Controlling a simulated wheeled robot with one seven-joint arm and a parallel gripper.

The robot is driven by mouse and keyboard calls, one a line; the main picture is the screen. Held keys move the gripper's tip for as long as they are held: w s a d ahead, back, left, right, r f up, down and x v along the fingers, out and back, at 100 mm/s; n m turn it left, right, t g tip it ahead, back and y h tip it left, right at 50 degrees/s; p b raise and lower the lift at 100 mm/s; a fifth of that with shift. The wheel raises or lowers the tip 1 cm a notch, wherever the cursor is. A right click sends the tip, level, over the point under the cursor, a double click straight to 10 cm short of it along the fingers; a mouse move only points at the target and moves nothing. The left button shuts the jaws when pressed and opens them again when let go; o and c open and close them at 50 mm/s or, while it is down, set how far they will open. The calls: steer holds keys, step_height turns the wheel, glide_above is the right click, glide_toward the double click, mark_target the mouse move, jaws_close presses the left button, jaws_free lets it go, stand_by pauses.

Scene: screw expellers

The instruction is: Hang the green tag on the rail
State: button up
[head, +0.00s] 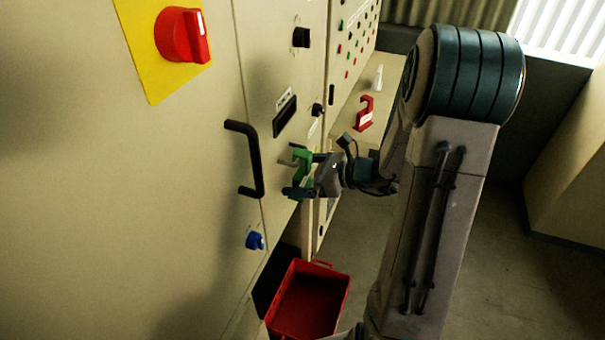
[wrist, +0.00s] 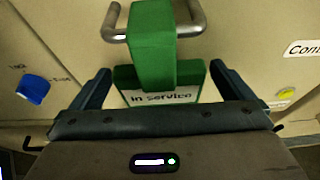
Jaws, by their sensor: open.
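The green tag (wrist: 153,45) has a white label reading "In service". Its hook part lies across the bar of a grey metal rail (wrist: 190,27) on the cabinet front, and it appears to hang there. The far side of the hook is hidden. In the head view the tag (head: 302,158) is just in front of the cabinet. My gripper (wrist: 160,69) is open, with one finger on each side of the tag and gaps showing between. In the head view my gripper (head: 297,178) is close to the cabinet face, partly overlapping the tag.
A black door handle (head: 256,160) and a blue knob (head: 254,240) are left of my gripper. A red tag (head: 364,114) stands on a shelf behind. A red bin (head: 340,300) is below. A red rotary switch (head: 181,35) is upper left.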

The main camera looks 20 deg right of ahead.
steer(key=b+v, duration=0.2)
steer(key=v, duration=1.2)
steer(key=s+a+r+n+g+h, duration=0.1)
steer(key=s+a+n+h, duration=0.4)
steer(key=n, duration=0.7)
steer(key=s+a+r+n+g+h, duration=0.1)
steer(key=s+a+n+g+h, duration=0.3)
steer(key=n, duration=0.9)
steer(key=s+a+h, duration=0.2)
steer(key=s, duration=0.2)
steer(key=shift+s, duration=0.25)
